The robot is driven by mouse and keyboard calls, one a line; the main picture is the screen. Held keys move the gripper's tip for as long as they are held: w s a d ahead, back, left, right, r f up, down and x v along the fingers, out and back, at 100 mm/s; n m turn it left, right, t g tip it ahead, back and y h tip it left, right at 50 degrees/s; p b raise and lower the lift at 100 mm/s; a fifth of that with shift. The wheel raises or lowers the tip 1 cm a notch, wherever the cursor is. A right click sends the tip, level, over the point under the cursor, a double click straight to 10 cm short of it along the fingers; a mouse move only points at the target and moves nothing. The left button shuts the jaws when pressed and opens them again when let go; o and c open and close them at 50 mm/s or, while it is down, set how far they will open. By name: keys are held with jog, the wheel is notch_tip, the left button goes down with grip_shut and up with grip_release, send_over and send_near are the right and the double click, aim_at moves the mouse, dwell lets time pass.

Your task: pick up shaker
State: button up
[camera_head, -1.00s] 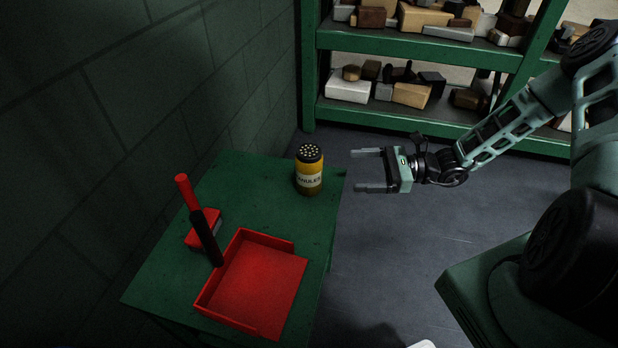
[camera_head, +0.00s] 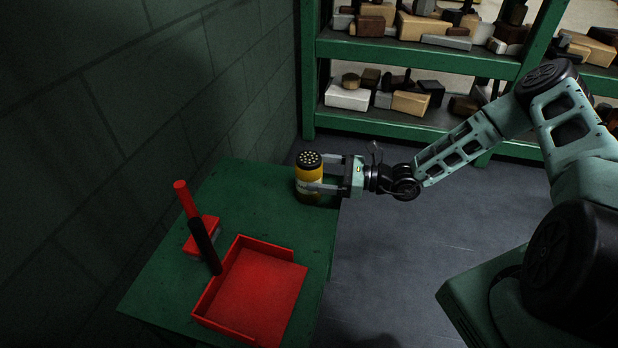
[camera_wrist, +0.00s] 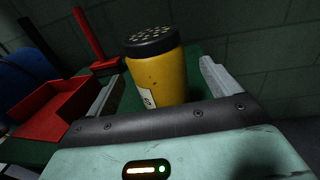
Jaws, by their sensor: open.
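The shaker (camera_head: 308,181) is a yellow jar with a black, perforated lid and a pale label. It stands upright near the back right corner of the green table (camera_head: 240,199). My gripper (camera_head: 320,172) is open, with its two fingers on either side of the shaker. In the wrist view the shaker (camera_wrist: 157,75) stands between the two grey fingers, with a gap visible on its left side. Its lower part is hidden behind the gripper body.
A dark block wall stands at left. Green shelves (camera_head: 420,119) with mixed blocks stand behind.

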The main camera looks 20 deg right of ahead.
aim_at(302, 170)
jog(key=x, duration=0.5)
jog(key=shift+a, duration=0.1)
jog(key=c, duration=1.3)
